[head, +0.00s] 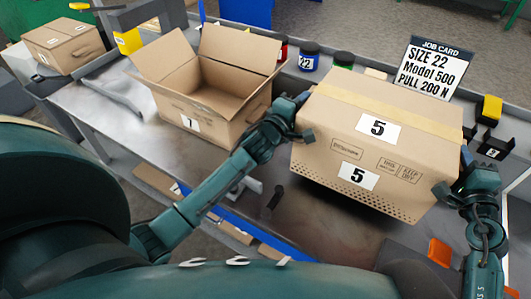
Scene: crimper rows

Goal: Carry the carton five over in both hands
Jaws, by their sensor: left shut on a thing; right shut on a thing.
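The closed carton marked 5 (335,160) is at the right of the head view, with tan tape along its top and number labels on top and front. It is level, and its front lower edge seems raised a little above the grey bench. My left gripper (292,118) is shut on its left side. My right gripper (462,180) is shut on its right side. The fingertips are partly hidden against the carton.
An open empty carton marked 7 (205,112) stands just left of my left gripper. Another closed carton (65,45) is at far left. Coloured jars (309,58) and a job card (425,70) stand behind. Bare bench (130,130) shows left of carton 7.

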